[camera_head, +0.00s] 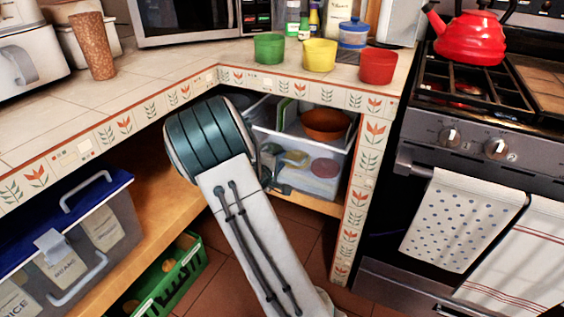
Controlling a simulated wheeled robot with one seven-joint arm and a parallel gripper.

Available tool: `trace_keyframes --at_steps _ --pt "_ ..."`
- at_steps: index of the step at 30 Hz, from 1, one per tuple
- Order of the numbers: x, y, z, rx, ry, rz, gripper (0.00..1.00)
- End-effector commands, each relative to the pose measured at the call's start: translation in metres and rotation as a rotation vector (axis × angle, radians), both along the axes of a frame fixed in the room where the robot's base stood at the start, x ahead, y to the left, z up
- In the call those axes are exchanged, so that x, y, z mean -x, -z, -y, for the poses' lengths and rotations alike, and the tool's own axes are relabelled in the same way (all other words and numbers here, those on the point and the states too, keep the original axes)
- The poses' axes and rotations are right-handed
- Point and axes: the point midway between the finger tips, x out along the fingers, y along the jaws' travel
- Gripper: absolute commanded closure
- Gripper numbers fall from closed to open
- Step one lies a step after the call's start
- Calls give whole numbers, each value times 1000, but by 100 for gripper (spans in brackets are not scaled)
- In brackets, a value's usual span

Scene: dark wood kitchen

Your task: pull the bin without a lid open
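A clear plastic bin without a lid (322,190) stands on the wooden shelf under the counter, right of my arm. A brown bowl (326,123) shows at its open top, and pale and pinkish round things show through its front wall. My arm reaches into the shelf opening, and its thick dark joint covers the bin's left part. My gripper (273,168) is at the left of the bin's front, mostly hidden behind my arm. I cannot tell whether its fingers touch the bin or are open or shut.
A clear bin with a blue lid (80,240) stands at the lower left. A green crate (170,280) lies below the shelf. The tiled counter post (355,215) and the oven (455,190) with hanging towels bound the bin's right side. Tiled floor shows in front.

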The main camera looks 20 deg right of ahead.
Motion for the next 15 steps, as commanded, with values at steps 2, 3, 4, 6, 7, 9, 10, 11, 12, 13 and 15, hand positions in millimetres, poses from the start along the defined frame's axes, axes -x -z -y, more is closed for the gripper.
trace_keyframes --at_steps 2,3,4,6,7,9,10,11,12,13,15 --pt "-5 3 6 -1 0 1 71" --pt "-7 3 9 -1 0 1 71" --pt "-8 3 10 0 1 1 71" --pt "-9 3 13 0 0 0 71" --pt "-10 3 13 0 0 0 71" --pt "-10 3 13 0 0 0 71" --pt "-10 3 13 0 0 0 71" --pt "-10 3 13 0 0 0 71" --pt "-10 3 13 0 0 0 71" --pt "-10 3 13 0 0 0 71" --pt "-10 3 13 0 0 0 76"
